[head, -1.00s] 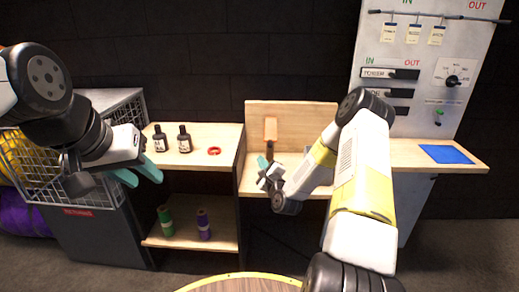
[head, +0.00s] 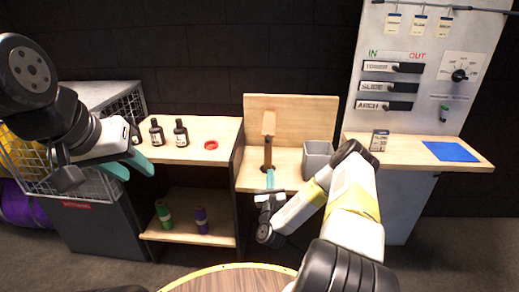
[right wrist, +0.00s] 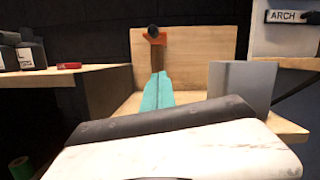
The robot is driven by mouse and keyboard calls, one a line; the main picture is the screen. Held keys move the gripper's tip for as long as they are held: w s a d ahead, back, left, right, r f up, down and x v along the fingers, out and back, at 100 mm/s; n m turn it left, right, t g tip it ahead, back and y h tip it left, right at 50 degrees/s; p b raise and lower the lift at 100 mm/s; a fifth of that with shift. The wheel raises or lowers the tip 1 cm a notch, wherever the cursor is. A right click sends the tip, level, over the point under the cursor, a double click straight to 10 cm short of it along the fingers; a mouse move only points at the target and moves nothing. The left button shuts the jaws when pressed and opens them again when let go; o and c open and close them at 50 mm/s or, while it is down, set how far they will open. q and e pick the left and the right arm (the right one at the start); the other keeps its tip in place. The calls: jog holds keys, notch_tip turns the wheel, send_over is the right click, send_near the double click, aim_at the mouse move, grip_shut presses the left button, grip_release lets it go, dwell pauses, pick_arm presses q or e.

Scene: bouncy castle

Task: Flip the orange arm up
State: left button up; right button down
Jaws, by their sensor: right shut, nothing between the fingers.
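The orange arm (head: 268,124) stands upright against the wooden backboard of the middle counter, with a darker strip below its orange top. In the right wrist view its orange top (right wrist: 156,40) shows beside a dark round knob, straight beyond my fingers. My right gripper (head: 270,180) is shut and empty, low in front of the arm; its teal fingertips (right wrist: 157,90) point toward the arm's lower part. They overlap it in view, and I cannot tell whether they touch. My left gripper (head: 128,167) is open and empty at the left, away from the arm.
A grey open box (head: 317,160) stands just right of the orange arm. A small can (head: 379,141) and blue mat (head: 447,151) are on the right counter. A round table edge (head: 230,268) is nearest.

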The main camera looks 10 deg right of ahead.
jog(key=w+d+r, duration=0.1)
jog(key=w+r, duration=0.5)
jog(key=w, duration=0.3)
jog(key=shift+w+d+r, duration=0.15)
jog(key=shift+w+d, duration=0.05)
jog(key=shift+w, duration=0.05)
